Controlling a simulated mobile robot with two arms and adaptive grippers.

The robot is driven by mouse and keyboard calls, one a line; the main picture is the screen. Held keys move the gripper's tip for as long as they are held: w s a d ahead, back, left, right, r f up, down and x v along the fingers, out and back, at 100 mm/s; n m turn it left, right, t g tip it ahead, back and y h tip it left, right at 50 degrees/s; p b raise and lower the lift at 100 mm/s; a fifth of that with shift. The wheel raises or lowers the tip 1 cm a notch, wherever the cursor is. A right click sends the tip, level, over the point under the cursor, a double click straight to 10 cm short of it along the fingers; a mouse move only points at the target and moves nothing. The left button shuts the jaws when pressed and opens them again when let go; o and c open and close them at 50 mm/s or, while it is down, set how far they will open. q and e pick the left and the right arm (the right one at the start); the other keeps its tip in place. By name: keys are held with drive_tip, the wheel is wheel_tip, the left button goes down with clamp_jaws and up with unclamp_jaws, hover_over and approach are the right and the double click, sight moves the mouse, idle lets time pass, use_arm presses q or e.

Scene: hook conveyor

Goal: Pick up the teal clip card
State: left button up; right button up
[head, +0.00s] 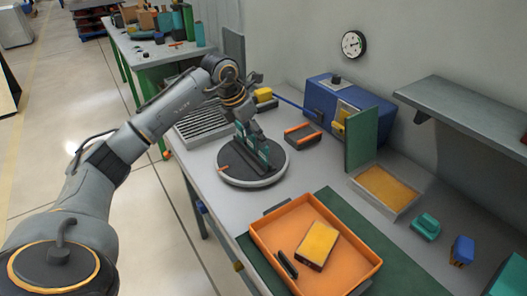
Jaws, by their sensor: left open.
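My left arm reaches in from the left, and my left gripper (255,154) points down over a round dark turntable (240,178) with a pale rim. The gripper is open. A teal piece, which looks like the teal clip card (264,153), stands upright at the fingers, partly hidden by them. I cannot tell whether the fingers touch it. A small orange piece (224,169) lies on the left part of the turntable. My right gripper is not in view.
An orange tray (262,233) holding a yellow-topped block (319,243) and a black tool (287,264) is in front. A small orange-edged tray (303,134) stands behind the turntable. A green upright panel (369,139) and a teal object (425,226) are at right.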

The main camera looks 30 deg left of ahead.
sight(263, 151)
use_arm(q)
drive_tip(key=p+x, duration=0.1)
drive_tip(key=x, duration=0.2)
drive_tip(key=p+x, duration=0.1)
drive_tip(key=x, duration=0.2)
drive_tip(key=shift+w+f, duration=0.15)
drive_tip(key=shift+w, duration=0.2)
drive_tip(key=shift+w+d+f, duration=0.1)
drive_tip(key=shift+f, duration=0.15)
drive_tip(key=c, duration=0.6)
